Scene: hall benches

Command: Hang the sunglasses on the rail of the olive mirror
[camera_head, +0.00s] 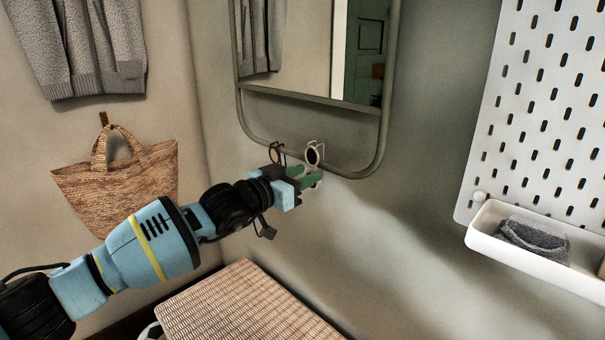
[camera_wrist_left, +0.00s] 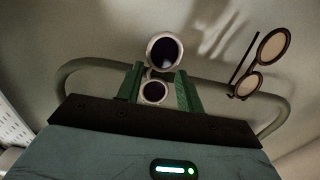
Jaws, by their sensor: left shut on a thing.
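The olive mirror (camera_head: 384,112) hangs on the wall, and its lower tube is the rail (camera_head: 345,174). My left gripper (camera_head: 309,174) is shut on pale-framed sunglasses (camera_head: 313,153) with round dark lenses, close to the rail. In the left wrist view these sunglasses (camera_wrist_left: 165,50) stand between the green fingers, one lens above the other, and the rail (camera_wrist_left: 90,64) runs across behind the gripper. Whether they touch the rail, I cannot tell. A dark-framed pair of glasses (camera_head: 276,152) is at the rail beside the gripper; it also shows in the left wrist view (camera_wrist_left: 272,47). My right gripper is not in view.
A white pegboard (camera_head: 545,110) with a white bin (camera_head: 490,238) is at the right. A woven bag (camera_head: 120,185) and a grey knit garment (camera_head: 75,45) hang at the left. A wicker-topped bench (camera_head: 245,305) stands below. The wall right of the gripper is clear.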

